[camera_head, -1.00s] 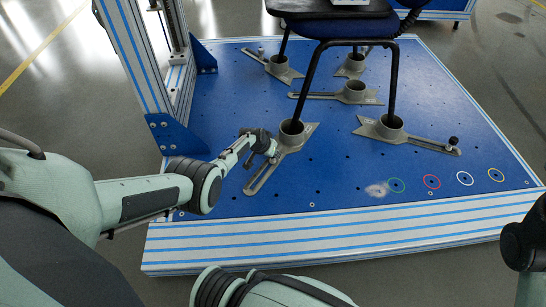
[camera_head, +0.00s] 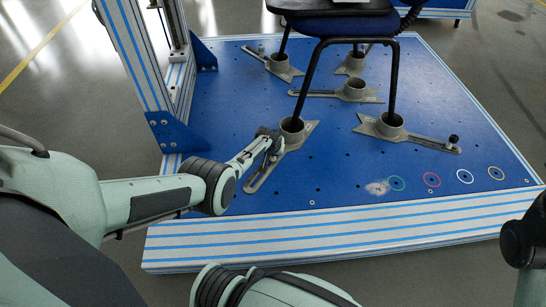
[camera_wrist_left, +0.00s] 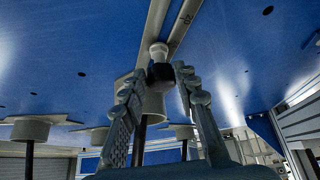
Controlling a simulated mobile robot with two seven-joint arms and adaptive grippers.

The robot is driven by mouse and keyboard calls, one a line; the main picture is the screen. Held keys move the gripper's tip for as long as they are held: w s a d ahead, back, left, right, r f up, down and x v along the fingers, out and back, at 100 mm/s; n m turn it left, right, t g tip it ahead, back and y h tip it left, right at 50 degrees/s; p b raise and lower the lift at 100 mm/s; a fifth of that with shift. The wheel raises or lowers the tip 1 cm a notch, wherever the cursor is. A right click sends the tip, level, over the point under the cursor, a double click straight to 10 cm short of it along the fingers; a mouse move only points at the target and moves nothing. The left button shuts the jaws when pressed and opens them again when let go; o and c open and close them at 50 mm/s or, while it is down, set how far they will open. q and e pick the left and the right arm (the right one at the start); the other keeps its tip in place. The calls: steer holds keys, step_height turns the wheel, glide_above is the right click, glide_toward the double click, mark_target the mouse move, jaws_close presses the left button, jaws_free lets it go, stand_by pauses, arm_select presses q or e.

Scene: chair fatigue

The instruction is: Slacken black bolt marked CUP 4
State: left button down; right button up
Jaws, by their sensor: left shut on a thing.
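My left gripper (camera_head: 272,148) is low over the grey slotted clamp arm (camera_head: 260,178) of the front-left cup (camera_head: 292,130), where a chair leg stands. In the left wrist view, my left gripper's fingers (camera_wrist_left: 160,78) are on either side of the black bolt (camera_wrist_left: 161,76), shut on it. A pale collar (camera_wrist_left: 158,51) sits between the bolt and the slotted arm. In the head view the gripper hides the bolt. My right gripper is out of view.
The chair (camera_head: 340,24) stands with its legs in grey cups on the blue platform (camera_head: 330,165). Another black bolt (camera_head: 453,140) is on the right clamp arm. A frame post (camera_head: 135,55) rises at left. The platform's front right, with coloured rings, is clear.

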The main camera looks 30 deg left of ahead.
arm_select(q)
steer(key=c, duration=1.4)
jaws_free()
steer(key=shift+s+d+f, duration=0.3)
steer(key=shift+d+f, duration=0.15)
steer(key=shift+d, duration=0.25)
steer(key=shift+c, duration=0.2)
steer(key=shift+o, duration=1.4)
steer(key=shift+w+a, duration=0.1)
steer(key=shift+w+a+r, duration=0.1)
steer(key=shift+a+r, duration=0.1)
steer(key=shift+r, duration=0.05)
steer(key=shift+a+r+m+h+p, duration=0.1)
steer(key=shift+a+m+h+p, duration=0.15)
steer(key=shift+m+h+p, duration=0.45)
steer(key=shift+a+m, duration=0.2)
steer(key=shift+m, duration=0.6)
steer(key=shift+s+m+h, duration=0.2)
steer(key=shift+m+h, duration=0.2)
steer(key=shift+m, duration=0.1)
steer(key=shift+a+b, duration=0.1)
steer(key=shift+b, duration=0.2)
